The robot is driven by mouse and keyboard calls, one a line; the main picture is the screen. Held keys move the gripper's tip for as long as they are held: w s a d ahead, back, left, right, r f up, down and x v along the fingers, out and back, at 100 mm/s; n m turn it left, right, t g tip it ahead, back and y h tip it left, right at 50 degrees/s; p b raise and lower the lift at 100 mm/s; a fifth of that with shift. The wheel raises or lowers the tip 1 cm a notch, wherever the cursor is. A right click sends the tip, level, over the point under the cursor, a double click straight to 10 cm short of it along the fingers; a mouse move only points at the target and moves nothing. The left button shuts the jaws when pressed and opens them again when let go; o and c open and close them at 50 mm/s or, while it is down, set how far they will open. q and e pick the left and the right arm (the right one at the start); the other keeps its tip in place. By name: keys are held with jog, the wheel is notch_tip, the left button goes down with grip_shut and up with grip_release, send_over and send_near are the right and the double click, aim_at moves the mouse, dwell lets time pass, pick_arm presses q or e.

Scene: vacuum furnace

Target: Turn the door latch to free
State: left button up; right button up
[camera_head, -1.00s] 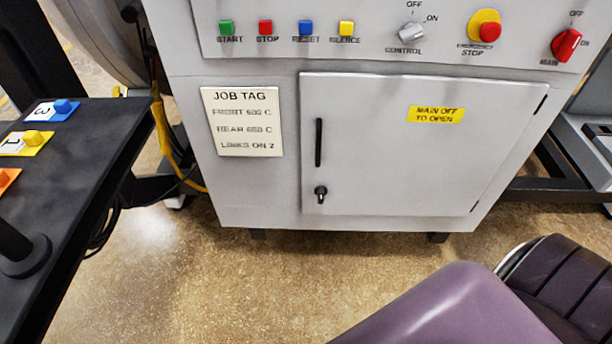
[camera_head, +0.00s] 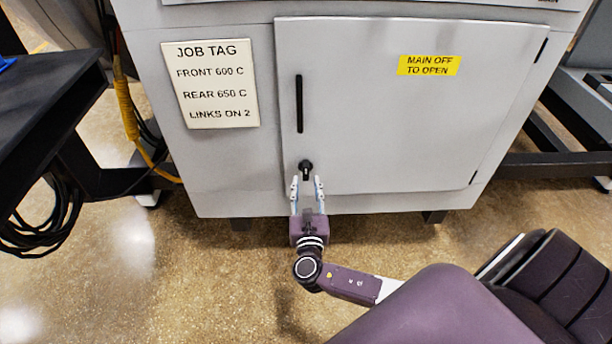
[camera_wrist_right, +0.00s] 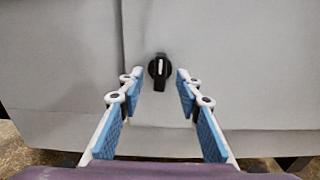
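The door latch (camera_head: 305,167) is a small black knob low on the left side of the grey cabinet door (camera_head: 400,120), below the long black handle (camera_head: 299,104). In the right wrist view the latch (camera_wrist_right: 158,70) has a pale, roughly upright mark and sits ahead, between the fingertips. My right gripper (camera_head: 307,182) is open, its fingers pointing at the latch from just below in the head view. In the right wrist view my right gripper (camera_wrist_right: 157,80) has blue pads spread to both sides, with a gap to the latch on each. My left gripper is out of view.
A job tag (camera_head: 211,84) is fixed left of the door, and a yellow "MAIN OFF TO OPEN" label (camera_head: 430,65) is on it. A black table (camera_head: 50,110) stands at the left, with cables (camera_head: 45,235) below. Open floor lies in front.

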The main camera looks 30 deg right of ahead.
aim_at(306, 174)
jog(key=x, duration=0.5)
jog(key=shift+w+d+f+b, duration=0.1)
jog(key=shift+b, duration=0.2)
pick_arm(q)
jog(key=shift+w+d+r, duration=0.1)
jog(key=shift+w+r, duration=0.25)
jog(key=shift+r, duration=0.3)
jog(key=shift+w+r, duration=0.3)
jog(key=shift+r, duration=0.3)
pick_arm(e)
grip_shut()
